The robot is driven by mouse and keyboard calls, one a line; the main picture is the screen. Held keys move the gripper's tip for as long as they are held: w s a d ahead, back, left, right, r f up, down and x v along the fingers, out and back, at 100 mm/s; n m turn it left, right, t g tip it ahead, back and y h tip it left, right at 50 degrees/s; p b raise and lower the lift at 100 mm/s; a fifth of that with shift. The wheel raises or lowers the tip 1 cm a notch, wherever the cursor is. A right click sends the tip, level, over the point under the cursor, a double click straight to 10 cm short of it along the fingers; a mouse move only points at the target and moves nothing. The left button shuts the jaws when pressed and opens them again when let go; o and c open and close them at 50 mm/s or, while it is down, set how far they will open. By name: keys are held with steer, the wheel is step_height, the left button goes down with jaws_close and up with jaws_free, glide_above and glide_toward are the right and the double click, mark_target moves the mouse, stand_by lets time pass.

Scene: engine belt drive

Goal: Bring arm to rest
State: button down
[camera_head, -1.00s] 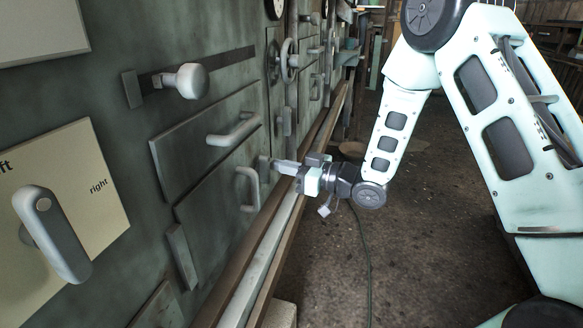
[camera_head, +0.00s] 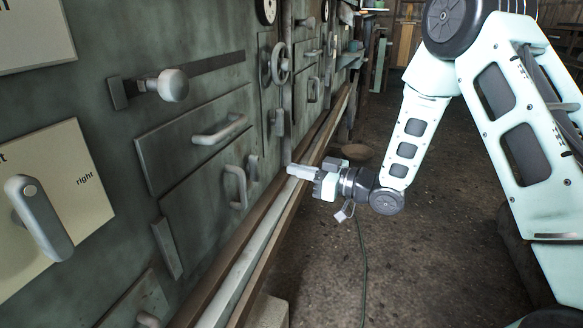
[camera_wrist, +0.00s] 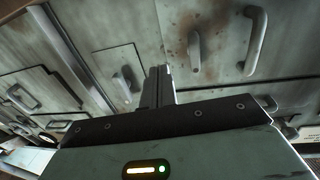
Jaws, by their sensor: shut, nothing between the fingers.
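My gripper (camera_head: 292,169) is shut and empty. In the head view it points left toward the grey-green panel wall (camera_head: 105,65), apart from it, just above the rail along the wall's foot. The nearest handle, a grey vertical one (camera_head: 236,187) on the lower door, stands to the left of the fingertips with a gap between. My arm (camera_head: 407,140) reaches down from the upper right, bent at the elbow. In the wrist view the closed fingers (camera_wrist: 158,72) stand upright before the panel, with handles on both sides and none held.
A round knob (camera_head: 172,85) on a slot, a horizontal drawer handle (camera_head: 219,131), a lever (camera_head: 40,215) on a cream plate and a handwheel (camera_head: 280,63) stick out of the wall. Floor (camera_head: 420,265) on the right is open; a cable lies there.

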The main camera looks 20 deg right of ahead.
steer(key=w+d+p+v, duration=0.1)
steer(key=v, duration=0.6)
steer(key=s+a+m+g+h, duration=0.1)
steer(key=s+a+g+h, duration=0.35)
steer(key=a+h, duration=0.45)
steer(key=s+a+r+g+h, duration=0.15)
steer(key=s+g, duration=0.25)
steer(key=s, duration=0.9)
steer(key=s+a+r+g+h, duration=0.1)
steer(key=s+a+g+h, duration=0.15)
steer(key=s, duration=0.95)
step_height(320, 180, up, 32)
steer(key=s+g+p, duration=0.1)
steer(key=p, duration=3.1)
steer(key=shift+s+d+m, duration=0.3)
steer(key=shift+d+m, duration=0.05)
steer(key=shift+m, duration=0.05)
steer(key=shift+r, duration=0.15)
